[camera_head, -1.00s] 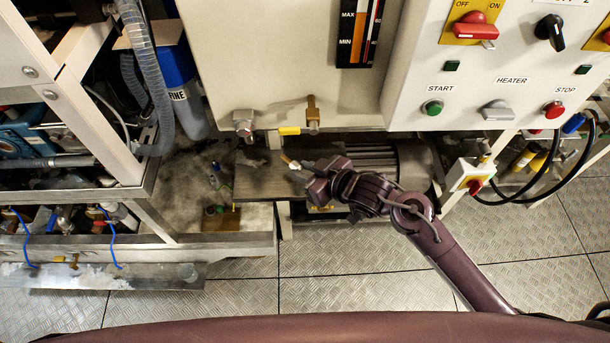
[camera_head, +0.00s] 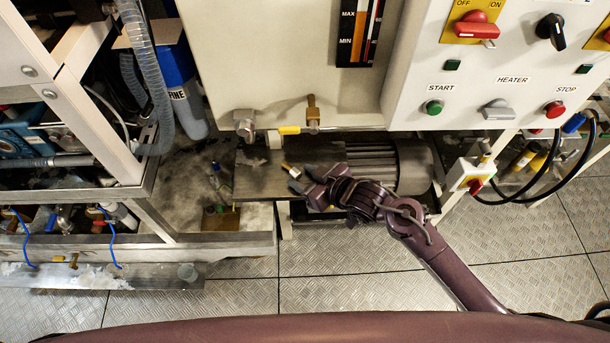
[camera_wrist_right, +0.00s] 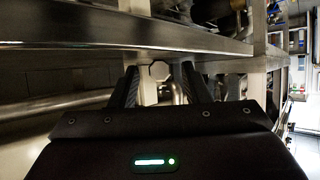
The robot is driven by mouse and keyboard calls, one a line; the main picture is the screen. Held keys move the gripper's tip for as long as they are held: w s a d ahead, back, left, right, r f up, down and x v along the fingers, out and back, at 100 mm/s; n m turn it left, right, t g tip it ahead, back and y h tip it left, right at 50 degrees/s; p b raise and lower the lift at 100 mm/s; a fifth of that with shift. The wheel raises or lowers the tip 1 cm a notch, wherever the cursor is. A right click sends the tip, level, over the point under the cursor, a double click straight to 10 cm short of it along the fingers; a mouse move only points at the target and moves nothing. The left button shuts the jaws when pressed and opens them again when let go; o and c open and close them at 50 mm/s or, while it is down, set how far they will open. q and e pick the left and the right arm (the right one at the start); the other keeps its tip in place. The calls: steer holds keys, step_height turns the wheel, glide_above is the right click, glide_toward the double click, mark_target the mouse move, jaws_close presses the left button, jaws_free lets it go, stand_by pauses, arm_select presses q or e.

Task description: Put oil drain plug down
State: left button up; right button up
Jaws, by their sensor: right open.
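The oil drain plug (camera_head: 290,170), a small piece with a brass-coloured end, is at the tips of my right gripper (camera_head: 306,178) in the head view, over the grey metal plate under the tank. In the right wrist view a small dark angular outline (camera_wrist_right: 158,68), probably the plug's head, shows between the two dark fingers of my right gripper (camera_wrist_right: 160,80). Gaps show on both sides of it, and the fingers are open. I cannot tell whether the plug rests on the plate. My left gripper is not in view.
The white tank (camera_head: 285,70) with a brass valve and yellow handle (camera_head: 289,130) stands just beyond the gripper. A ribbed motor (camera_head: 410,165) is to its right. The grey plate (camera_head: 262,185) has bare room left of the gripper. Tread-plate floor lies in front.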

steer(key=shift+r, duration=0.1)
steer(key=shift+s+d+r, duration=0.1)
steer(key=shift+d+r, duration=0.05)
steer(key=p+v, duration=0.1)
steer(key=v, duration=1)
steer(key=shift+s+d+r, duration=0.15)
steer(key=shift+s+r, duration=0.05)
steer(key=shift+r, duration=0.05)
